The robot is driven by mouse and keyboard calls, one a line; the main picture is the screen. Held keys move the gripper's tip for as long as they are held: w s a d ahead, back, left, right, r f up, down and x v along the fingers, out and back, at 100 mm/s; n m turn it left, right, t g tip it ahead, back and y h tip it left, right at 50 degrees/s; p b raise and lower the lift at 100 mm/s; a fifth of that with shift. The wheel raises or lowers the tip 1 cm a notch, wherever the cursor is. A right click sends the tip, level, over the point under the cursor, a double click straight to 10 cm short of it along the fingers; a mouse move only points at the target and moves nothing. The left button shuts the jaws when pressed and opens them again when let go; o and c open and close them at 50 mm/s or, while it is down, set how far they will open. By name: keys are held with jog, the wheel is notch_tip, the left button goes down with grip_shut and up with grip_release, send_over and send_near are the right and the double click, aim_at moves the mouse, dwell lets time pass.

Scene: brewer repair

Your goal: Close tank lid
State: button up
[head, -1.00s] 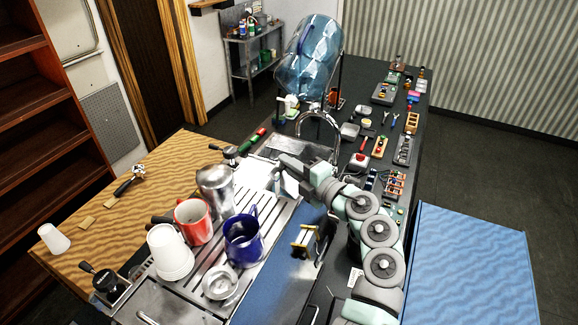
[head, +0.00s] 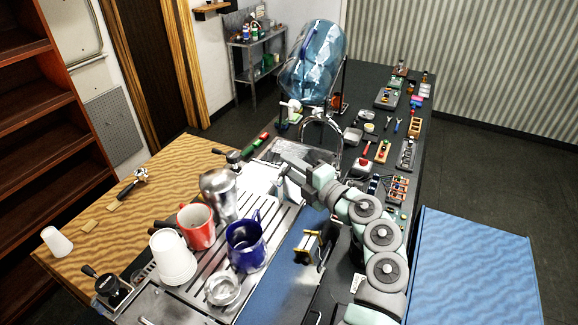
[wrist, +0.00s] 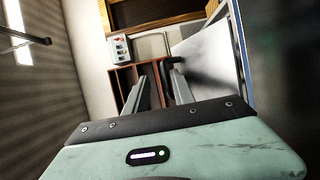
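The tank lid appears to be the pale flat panel (head: 258,178) standing raised on the brewer's top, behind the metal cup in the head view. In the wrist view the panel (wrist: 208,58) rises just right of the fingers. My gripper (head: 281,187) is beside the panel's right side in the head view. In the wrist view its two fingers (wrist: 157,94) are spread with a gap between them and nothing held. A dark handle-like piece shows near the right fingertip; I cannot tell whether they touch. The lid's hinge and the tank opening are hidden.
A metal cup (head: 219,194), a red mug (head: 200,232), a blue mug (head: 245,248) and stacked white cups (head: 172,258) stand on the brewer's top. A large blue water bottle (head: 313,65) and a curved tap (head: 322,121) are behind. Tools cover the dark bench (head: 350,83).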

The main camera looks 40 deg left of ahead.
jog(key=b+v, duration=0.2)
jog(key=v, duration=0.8)
jog(key=shift+d, duration=0.25)
jog(key=shift+s, duration=0.1)
jog(key=shift+c, duration=0.4)
